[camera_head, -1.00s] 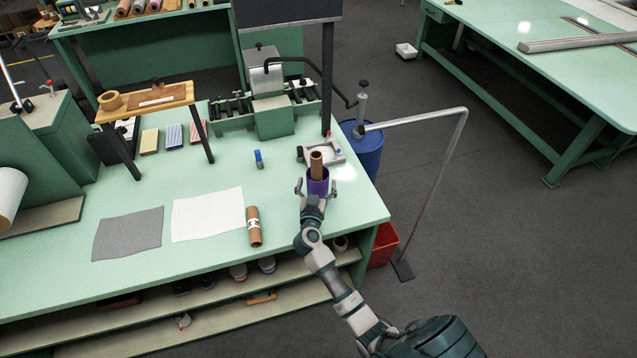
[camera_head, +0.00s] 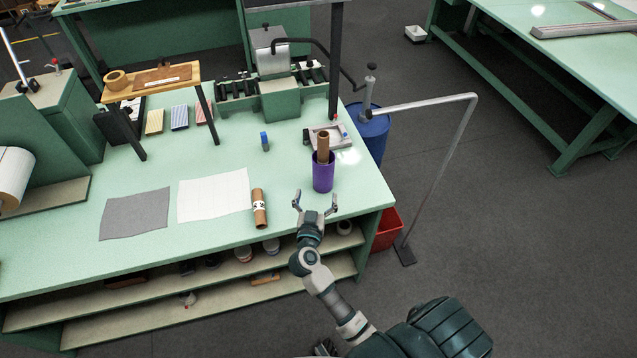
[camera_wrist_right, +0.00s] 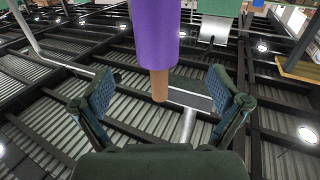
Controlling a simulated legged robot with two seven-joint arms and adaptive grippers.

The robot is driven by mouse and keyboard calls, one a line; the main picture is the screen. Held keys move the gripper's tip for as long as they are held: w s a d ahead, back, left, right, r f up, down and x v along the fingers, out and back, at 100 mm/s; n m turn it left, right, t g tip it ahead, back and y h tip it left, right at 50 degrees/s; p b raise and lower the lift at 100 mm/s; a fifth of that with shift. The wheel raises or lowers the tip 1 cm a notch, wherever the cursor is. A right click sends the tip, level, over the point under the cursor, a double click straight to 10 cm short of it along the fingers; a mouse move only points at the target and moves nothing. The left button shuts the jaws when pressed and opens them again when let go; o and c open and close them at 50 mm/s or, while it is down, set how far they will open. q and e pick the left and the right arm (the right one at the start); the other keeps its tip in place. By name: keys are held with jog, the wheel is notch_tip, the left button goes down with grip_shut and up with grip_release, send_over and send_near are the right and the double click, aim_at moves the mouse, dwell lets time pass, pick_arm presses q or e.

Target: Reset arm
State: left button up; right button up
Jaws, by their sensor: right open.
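My right gripper (camera_head: 315,203) is open and empty at the front edge of the green table (camera_head: 215,155). A purple cup (camera_head: 323,175) stands upright on the table just beyond its fingertips, apart from them. A brown tube (camera_head: 323,146) stands inside the cup and sticks out of its top. In the right wrist view the purple cup (camera_wrist_right: 157,35) and the tube (camera_wrist_right: 159,85) lie ahead of the open fingers (camera_wrist_right: 165,92), and the picture is upside down. My left gripper is not in view.
A labelled brown roll (camera_head: 259,208) lies left of the gripper, beside a white sheet (camera_head: 213,194) and a grey sheet (camera_head: 135,214). A metal stand (camera_head: 455,150), blue barrel (camera_head: 372,135) and red bin (camera_head: 388,232) are at the right.

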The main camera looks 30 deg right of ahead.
jog(key=shift+s+a+r, duration=0.1)
jog(key=shift+s+a, duration=0.05)
jog(key=shift+s, duration=0.1)
dwell(0.4)
